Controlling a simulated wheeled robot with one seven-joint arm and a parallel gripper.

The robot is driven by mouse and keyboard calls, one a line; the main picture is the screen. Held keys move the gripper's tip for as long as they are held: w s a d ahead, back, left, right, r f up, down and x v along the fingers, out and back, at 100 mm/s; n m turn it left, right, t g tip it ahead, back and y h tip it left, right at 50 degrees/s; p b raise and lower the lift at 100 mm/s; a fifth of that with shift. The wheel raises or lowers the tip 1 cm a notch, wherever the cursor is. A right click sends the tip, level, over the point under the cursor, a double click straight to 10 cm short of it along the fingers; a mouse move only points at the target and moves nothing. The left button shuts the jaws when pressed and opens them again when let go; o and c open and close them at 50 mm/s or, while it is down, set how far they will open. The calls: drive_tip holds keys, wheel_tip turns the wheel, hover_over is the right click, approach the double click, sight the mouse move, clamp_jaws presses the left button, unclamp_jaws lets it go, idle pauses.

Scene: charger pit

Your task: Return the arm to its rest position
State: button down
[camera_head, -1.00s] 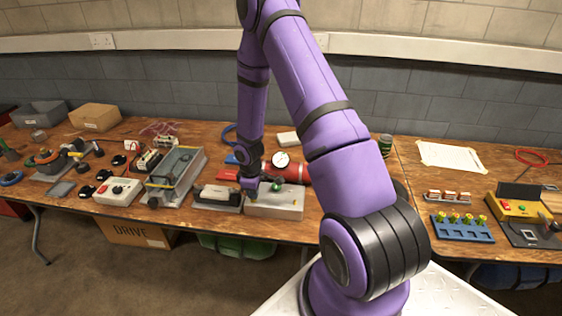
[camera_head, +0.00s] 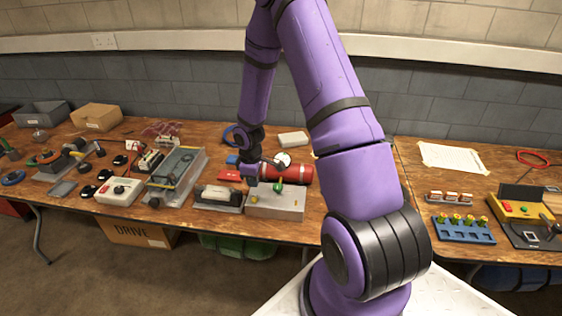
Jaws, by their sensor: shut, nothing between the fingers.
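My purple arm rises from the white base at the lower right, bends at the top of the picture, and comes down over the bench. My gripper (camera_head: 250,181) hangs at its end, shut and empty, just above the back left of a grey box (camera_head: 275,207) with a green knob (camera_head: 278,187) on top. The fingertips are small, and I cannot tell how far above the box they are. The arm hides part of the bench's right middle.
The wooden bench (camera_head: 320,222) is crowded. A red cylinder (camera_head: 298,174) with a gauge lies behind the grey box. A grey tray device (camera_head: 176,175) and a white control box (camera_head: 118,191) stand left. A blue rack (camera_head: 464,230) stands right.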

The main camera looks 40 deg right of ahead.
drive_tip(key=shift+r, duration=0.1)
drive_tip(key=s+a+r+m+t+h, duration=0.1)
drive_tip(key=s+a+r+m, duration=0.15)
drive_tip(key=r, duration=1.15)
drive_tip(key=s+a+r+m+t+h, duration=0.1)
drive_tip(key=s+a+r, duration=0.25)
drive_tip(key=r, duration=1.05)
drive_tip(key=s+a+r+m+t+y, duration=0.1)
drive_tip(key=s+a+r+m, duration=0.1)
drive_tip(key=s+r, duration=0.4)
drive_tip(key=s+a+r+m+t+y, duration=0.1)
drive_tip(key=s+a+r, duration=0.4)
drive_tip(key=s, duration=0.9)
wheel_tip(320, 180, up, 2)
drive_tip(key=shift+s+r+m+t, duration=0.25)
drive_tip(key=shift+m+t, duration=0.3)
drive_tip(key=shift+t, duration=0.05)
